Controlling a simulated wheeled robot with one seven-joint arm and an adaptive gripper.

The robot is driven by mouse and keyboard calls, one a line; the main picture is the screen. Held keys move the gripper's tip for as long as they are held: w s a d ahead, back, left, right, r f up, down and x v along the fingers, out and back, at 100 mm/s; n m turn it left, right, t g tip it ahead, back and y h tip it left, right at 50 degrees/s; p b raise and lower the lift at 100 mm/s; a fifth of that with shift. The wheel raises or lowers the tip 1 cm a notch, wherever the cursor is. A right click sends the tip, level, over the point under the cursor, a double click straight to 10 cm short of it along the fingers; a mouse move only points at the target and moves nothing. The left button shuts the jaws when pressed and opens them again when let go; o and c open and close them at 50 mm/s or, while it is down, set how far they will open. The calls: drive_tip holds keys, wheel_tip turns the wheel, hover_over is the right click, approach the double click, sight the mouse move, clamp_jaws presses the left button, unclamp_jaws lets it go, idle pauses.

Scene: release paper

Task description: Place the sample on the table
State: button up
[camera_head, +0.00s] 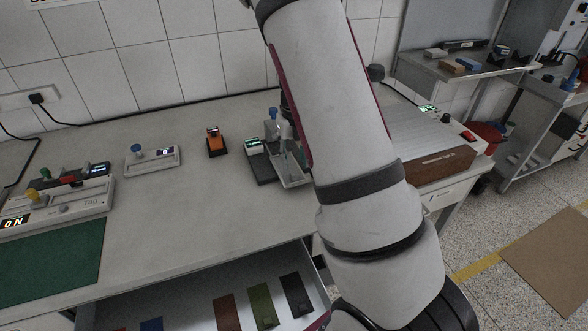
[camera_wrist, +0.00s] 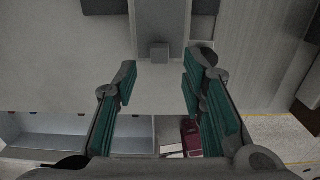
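My gripper (camera_wrist: 160,80) is open in the wrist view, its two green-padded fingers wide apart with nothing visible between them. It hangs over the grey table (camera_head: 190,215). Ahead of the fingertips in the wrist view is a grey channel-shaped part with a small square block (camera_wrist: 160,51) at its near end. In the head view my arm hides most of the gripper. A small device with a grey tray (camera_head: 293,178) and a blue-topped part (camera_head: 272,125) stands just left of my arm. I cannot tell which thing is the sample.
An open drawer (camera_head: 185,302) below the table's front edge holds several coloured slabs. An orange device (camera_head: 216,143), a blue-knobbed device (camera_head: 152,158) and a green mat (camera_head: 52,262) are on the left. A brown-fronted machine (camera_head: 445,165) stands right. The table's middle front is clear.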

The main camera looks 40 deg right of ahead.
wheel_tip(320, 180, up, 7)
drive_tip(key=s+a+r+n+t+y, duration=0.1)
drive_tip(key=s+a+r+n, duration=0.5)
drive_tip(key=n, duration=0.3)
drive_tip(key=s+a+r+n+t, duration=0.1)
drive_tip(key=s+a+r+n, duration=0.2)
drive_tip(key=a+r+n, duration=0.55)
drive_tip(key=s+a+r+n+t, duration=0.1)
drive_tip(key=s+a+n, duration=0.1)
drive_tip(key=s+n, duration=0.5)
drive_tip(key=s+a+r+n+t+h, duration=0.1)
drive_tip(key=s+n, duration=0.6)
drive_tip(key=n, duration=0.7)
drive_tip(key=shift+s+a+r+n+t, duration=0.3)
drive_tip(key=shift+a+t, duration=0.2)
drive_tip(key=shift+a, duration=0.6)
drive_tip(key=shift+f, duration=0.1)
